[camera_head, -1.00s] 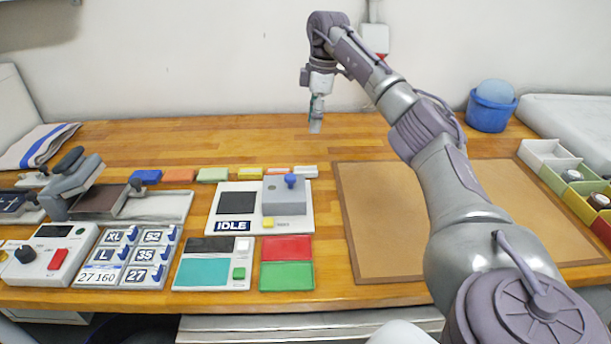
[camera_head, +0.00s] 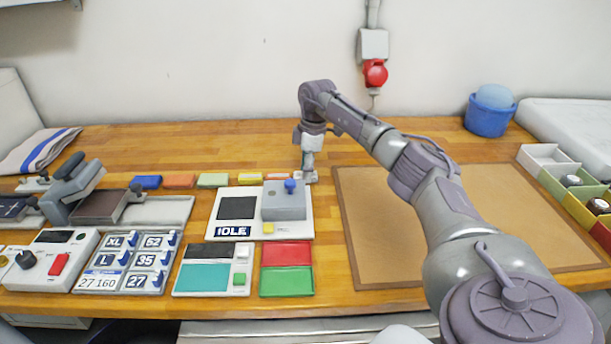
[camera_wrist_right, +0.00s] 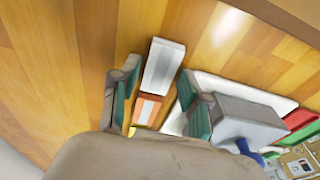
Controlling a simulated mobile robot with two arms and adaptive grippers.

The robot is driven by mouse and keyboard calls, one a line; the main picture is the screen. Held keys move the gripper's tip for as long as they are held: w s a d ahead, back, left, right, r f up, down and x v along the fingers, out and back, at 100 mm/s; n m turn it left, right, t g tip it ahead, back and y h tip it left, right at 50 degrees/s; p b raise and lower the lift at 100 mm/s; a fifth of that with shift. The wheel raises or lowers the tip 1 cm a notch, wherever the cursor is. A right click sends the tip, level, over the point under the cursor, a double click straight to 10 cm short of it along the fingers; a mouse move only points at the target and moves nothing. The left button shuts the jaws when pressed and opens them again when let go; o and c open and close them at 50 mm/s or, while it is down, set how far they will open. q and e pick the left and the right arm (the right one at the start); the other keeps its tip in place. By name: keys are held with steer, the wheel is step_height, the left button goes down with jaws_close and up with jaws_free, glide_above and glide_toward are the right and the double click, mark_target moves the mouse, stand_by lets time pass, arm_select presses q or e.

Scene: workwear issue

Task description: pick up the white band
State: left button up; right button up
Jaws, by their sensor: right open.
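The white band (camera_wrist_right: 163,66) is a small white block at the right end of a row of coloured bands on the wooden table. My right gripper (camera_wrist_right: 158,75) is open above it, with its teal-padded fingers on either side of the white band in the wrist view. In the head view my right gripper (camera_head: 308,174) points down at the end of the row and hides most of the white band. I cannot tell whether the fingers touch it. My left gripper is out of view.
An orange-and-white band (camera_wrist_right: 148,108) lies right beside the white band. The IDLE device (camera_head: 222,207) with its grey block (camera_head: 284,204) stands close in front. A brown mat (camera_head: 450,230) lies to the right. The table behind is clear.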

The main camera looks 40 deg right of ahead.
steer(key=shift+f, duration=0.35)
steer(key=c, duration=0.6)
steer(key=shift+r, duration=0.1)
